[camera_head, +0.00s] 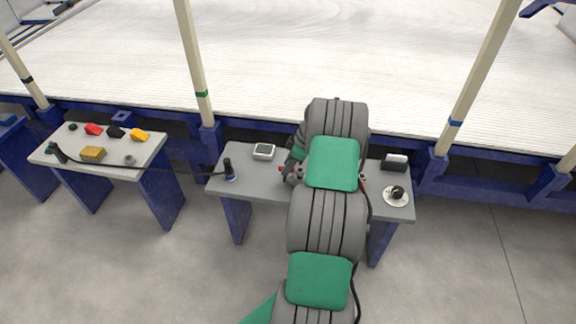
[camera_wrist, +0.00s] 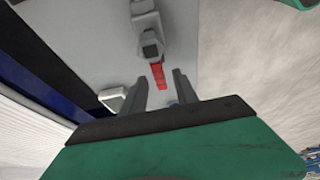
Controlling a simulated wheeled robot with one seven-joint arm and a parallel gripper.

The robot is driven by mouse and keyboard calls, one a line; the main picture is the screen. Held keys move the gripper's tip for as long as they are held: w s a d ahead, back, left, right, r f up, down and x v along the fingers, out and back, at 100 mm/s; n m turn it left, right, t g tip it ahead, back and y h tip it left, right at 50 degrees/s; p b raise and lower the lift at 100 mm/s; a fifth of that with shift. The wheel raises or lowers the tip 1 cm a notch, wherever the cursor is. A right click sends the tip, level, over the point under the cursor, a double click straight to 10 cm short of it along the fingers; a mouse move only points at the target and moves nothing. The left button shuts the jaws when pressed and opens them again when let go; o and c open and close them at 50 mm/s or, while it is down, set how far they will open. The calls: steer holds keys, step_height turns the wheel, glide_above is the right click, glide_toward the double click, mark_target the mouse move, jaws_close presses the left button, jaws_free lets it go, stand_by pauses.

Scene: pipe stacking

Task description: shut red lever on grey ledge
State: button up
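The red lever (camera_wrist: 158,72) shows in the wrist view, hanging from a light grey valve body (camera_wrist: 149,30) with a darker grey end. My gripper (camera_wrist: 160,80) is open, with its two dark fingers apart on either side of the lever's lower end in the picture. I cannot tell whether the fingers touch it. In the head view, my arm covers the middle of the grey ledge (camera_head: 255,184) and hides most of the valve. Small red bits show beside the arm, but I cannot tell which is the lever.
On the ledge are a white-framed box (camera_head: 263,152), a black upright handle (camera_head: 229,170) with a cable, a dark box (camera_head: 395,162) and a round dial (camera_head: 396,196). A second table (camera_head: 60,158) at left holds coloured blocks. Beige posts (camera_head: 195,60) rise behind the ledge.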

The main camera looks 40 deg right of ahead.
steer(key=shift+c, duration=0.2)
jaws_close()
stand_by(1.1)
